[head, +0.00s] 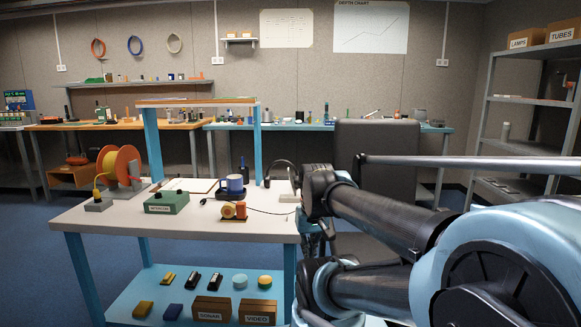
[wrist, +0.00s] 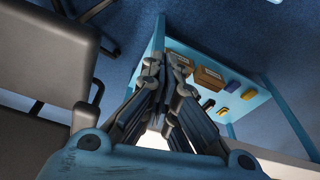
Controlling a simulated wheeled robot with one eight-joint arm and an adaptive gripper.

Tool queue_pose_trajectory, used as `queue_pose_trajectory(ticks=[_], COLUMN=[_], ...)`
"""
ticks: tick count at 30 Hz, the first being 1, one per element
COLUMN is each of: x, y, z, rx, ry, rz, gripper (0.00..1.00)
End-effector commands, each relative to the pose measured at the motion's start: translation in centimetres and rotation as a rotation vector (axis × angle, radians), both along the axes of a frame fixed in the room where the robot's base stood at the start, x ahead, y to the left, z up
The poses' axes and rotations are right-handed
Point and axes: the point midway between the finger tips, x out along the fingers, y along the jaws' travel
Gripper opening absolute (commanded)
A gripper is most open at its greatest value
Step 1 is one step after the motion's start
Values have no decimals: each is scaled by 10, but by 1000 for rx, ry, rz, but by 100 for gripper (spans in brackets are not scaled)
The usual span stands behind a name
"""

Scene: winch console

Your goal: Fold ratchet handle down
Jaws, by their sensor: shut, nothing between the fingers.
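On the white console table (head: 215,225) stands an orange cable reel (head: 119,167) in a grey stand. In front of it is a grey block with a thin yellow upright piece (head: 97,192). A small orange-and-red device (head: 234,211) sits near the table's front edge. I cannot tell for certain which of these parts is the ratchet handle. My gripper (wrist: 166,72) is shut and empty in the wrist view, beside the table's blue frame and lower shelf. In the head view my arm reaches in from the right, and the gripper's fingertips are not clear.
The blue lower shelf (head: 190,300) holds boxes and blocks. A dark chair (head: 375,150) stands behind my arm. Blue floor is clear left of the table.

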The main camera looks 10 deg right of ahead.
Motion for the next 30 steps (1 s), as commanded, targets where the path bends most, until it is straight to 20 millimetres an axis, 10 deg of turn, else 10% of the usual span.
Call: queue_pose_trajectory(ticks=[15, 30], x=[145, 304], y=[-8, -49], z=[146, 247], rx=[103, 200], ry=[-44, -101], rz=[-55, -112], gripper=[0, 0])
